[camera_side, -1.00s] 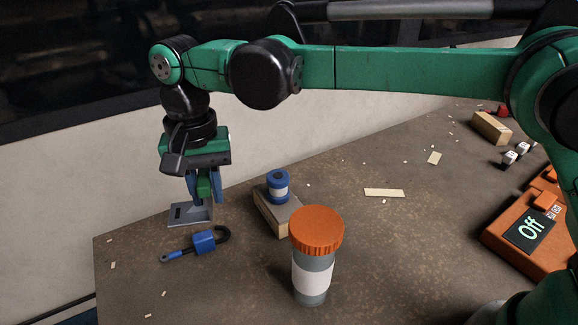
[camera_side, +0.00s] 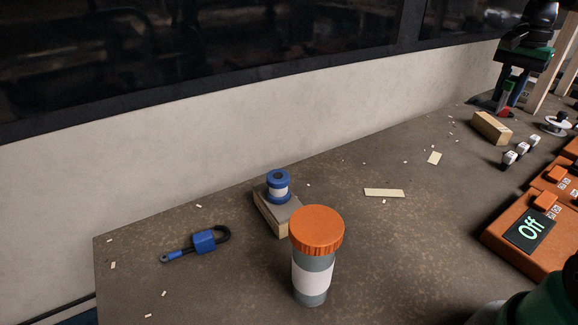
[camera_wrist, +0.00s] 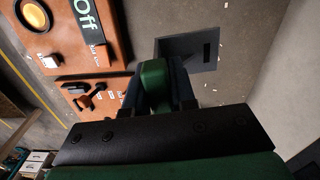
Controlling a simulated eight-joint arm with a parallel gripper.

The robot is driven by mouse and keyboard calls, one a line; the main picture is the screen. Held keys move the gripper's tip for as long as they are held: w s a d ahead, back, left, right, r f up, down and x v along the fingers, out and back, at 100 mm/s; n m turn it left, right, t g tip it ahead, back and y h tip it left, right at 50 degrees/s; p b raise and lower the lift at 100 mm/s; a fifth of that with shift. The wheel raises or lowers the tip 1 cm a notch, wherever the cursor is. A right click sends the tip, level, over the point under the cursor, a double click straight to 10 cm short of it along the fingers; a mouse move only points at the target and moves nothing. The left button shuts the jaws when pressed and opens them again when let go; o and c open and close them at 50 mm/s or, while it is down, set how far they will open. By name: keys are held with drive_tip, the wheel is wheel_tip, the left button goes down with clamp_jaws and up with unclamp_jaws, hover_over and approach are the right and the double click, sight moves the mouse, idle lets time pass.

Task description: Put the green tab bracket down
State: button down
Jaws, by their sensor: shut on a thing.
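My gripper (camera_side: 507,95) is at the far upper right of the side view, small and partly in shadow. In the wrist view my gripper (camera_wrist: 156,90) is shut on the upright green tab of the green tab bracket (camera_wrist: 154,76). The bracket's flat grey plate, with a dark slot, reaches out beyond the fingers to the right. In the side view the plate (camera_side: 484,101) is a small dark shape under the fingers. I cannot tell whether it touches the table.
A red piece (camera_side: 504,113) and a wooden block (camera_side: 491,128) are close to my gripper. White dice-like blocks (camera_side: 522,149) and orange panels (camera_side: 525,235) lie nearer.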

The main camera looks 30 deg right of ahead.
drive_tip(key=s+d+m, duration=0.1)
drive_tip(key=s+d, duration=0.1)
drive_tip(key=s, duration=0.3)
drive_tip(key=f, duration=1.5)
drive_tip(key=shift+w+d+f, duration=0.1)
drive_tip(key=shift+w+d, duration=0.05)
drive_tip(key=shift+d, duration=0.1)
drive_tip(key=shift+f, duration=2.15)
drive_tip(key=c, duration=0.7)
unclamp_jaws()
drive_tip(key=shift+f, duration=0.1)
